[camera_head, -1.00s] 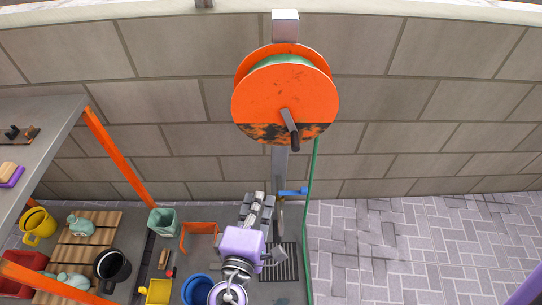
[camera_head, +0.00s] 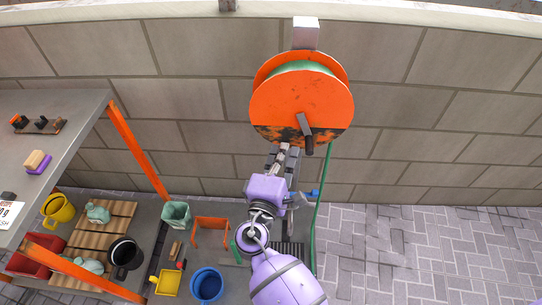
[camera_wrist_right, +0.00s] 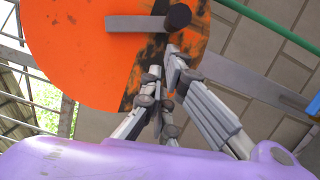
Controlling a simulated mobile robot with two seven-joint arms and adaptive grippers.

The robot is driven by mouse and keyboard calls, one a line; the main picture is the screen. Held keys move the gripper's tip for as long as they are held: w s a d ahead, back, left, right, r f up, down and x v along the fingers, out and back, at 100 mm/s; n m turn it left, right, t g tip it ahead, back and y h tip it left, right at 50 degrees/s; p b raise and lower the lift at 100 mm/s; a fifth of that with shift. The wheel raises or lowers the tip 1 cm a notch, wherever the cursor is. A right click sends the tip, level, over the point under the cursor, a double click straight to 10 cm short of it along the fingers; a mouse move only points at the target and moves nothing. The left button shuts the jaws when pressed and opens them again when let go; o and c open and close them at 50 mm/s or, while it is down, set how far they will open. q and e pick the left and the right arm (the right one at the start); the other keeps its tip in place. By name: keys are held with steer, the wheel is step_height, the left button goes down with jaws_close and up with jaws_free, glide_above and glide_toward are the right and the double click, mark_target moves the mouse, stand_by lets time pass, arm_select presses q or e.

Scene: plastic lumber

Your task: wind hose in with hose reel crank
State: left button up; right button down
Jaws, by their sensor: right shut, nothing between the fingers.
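The orange hose reel (camera_head: 290,100) hangs on the wall, with green hose (camera_head: 303,68) wound on it and a green length (camera_head: 320,195) hanging down on its right. Its grey crank arm (camera_head: 304,124) ends in a dark handle (camera_head: 309,146), pointing down. My right gripper (camera_head: 283,150) is shut and empty, just left of and below the crank handle. In the right wrist view the shut fingertips (camera_wrist_right: 164,66) lie below the handle (camera_wrist_right: 178,17) and crank arm (camera_wrist_right: 135,24), with a visible gap. My left gripper is not in view.
A grey post with a blue tap (camera_head: 307,193) stands below the reel, close to my right wrist. A shelf (camera_head: 75,120) with orange legs stands at left. Pots, a blue bucket (camera_head: 207,284) and a yellow container (camera_head: 167,282) sit low. The paving (camera_head: 430,250) at right is clear.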

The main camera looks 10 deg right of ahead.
steer(key=shift+s+d, duration=0.1)
steer(key=shift+d, duration=0.35)
steer(key=shift+s+d+f+n+t+b, duration=0.1)
steer(key=shift+d+f+n+t+b, duration=0.1)
steer(key=shift+d+n, duration=0.35)
steer(key=shift+s+d+f+n+t+b, duration=0.1)
steer(key=shift+d+n+t, duration=0.2)
steer(key=shift+n, duration=0.45)
